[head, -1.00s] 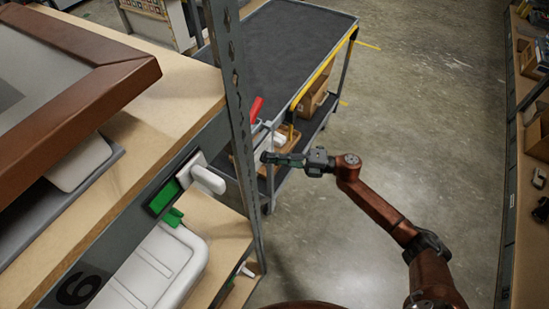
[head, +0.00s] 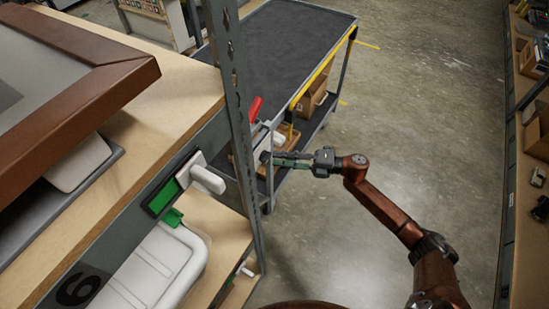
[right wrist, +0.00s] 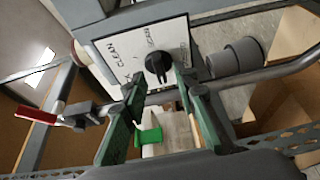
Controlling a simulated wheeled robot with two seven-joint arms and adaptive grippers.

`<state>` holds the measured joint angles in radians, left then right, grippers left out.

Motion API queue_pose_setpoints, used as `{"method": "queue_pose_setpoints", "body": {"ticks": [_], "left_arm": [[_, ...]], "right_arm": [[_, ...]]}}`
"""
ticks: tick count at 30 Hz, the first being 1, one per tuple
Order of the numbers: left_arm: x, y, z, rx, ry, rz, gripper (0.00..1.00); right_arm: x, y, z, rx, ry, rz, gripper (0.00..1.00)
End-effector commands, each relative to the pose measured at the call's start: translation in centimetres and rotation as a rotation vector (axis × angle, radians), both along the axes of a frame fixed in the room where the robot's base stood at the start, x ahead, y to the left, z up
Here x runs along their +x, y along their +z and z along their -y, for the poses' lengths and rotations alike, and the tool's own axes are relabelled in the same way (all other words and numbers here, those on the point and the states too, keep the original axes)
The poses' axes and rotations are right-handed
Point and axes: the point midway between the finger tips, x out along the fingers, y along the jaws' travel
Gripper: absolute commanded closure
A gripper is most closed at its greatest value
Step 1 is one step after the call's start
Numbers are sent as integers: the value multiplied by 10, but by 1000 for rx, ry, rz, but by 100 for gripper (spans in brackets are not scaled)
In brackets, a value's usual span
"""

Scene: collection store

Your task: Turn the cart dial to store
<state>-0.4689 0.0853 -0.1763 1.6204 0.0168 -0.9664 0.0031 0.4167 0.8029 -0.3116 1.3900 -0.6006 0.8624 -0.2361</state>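The cart dial is a black knob (right wrist: 158,67) on a white panel (right wrist: 112,50) with printed labels in the right wrist view. One label on the left reads like CLEAN; the others are too small or turned to read surely. My right gripper (right wrist: 161,82) is open, its two green-padded fingers on either side of the knob in that view; whether they touch it I cannot tell. In the head view my right gripper (head: 271,158) is at the near end of the cart (head: 285,45), and the knob is hidden there. My left gripper is not in view.
A red-handled lever (head: 255,110) stands beside the panel. A shelf post (head: 238,110) and shelving with a white slide handle (head: 207,180) lie to the left. A cardboard box (head: 312,97) sits on the cart's lower shelf. The floor (head: 430,110) to the right is clear.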

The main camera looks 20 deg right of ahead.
Motion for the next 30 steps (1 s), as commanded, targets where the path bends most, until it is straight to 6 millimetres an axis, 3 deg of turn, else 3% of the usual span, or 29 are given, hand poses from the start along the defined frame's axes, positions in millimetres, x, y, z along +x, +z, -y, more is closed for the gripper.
{"method": "queue_pose_setpoints", "body": {"ticks": [6,12,18,30], "left_arm": [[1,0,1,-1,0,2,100],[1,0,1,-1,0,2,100],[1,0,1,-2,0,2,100],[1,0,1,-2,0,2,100]], "right_arm": [[-24,-1,42,-3,-1,-2,73],[-40,-1,69,-2,-1,-2,73],[-46,0,80,0,0,-1,73],[-46,0,81,-1,1,-1,73]]}}
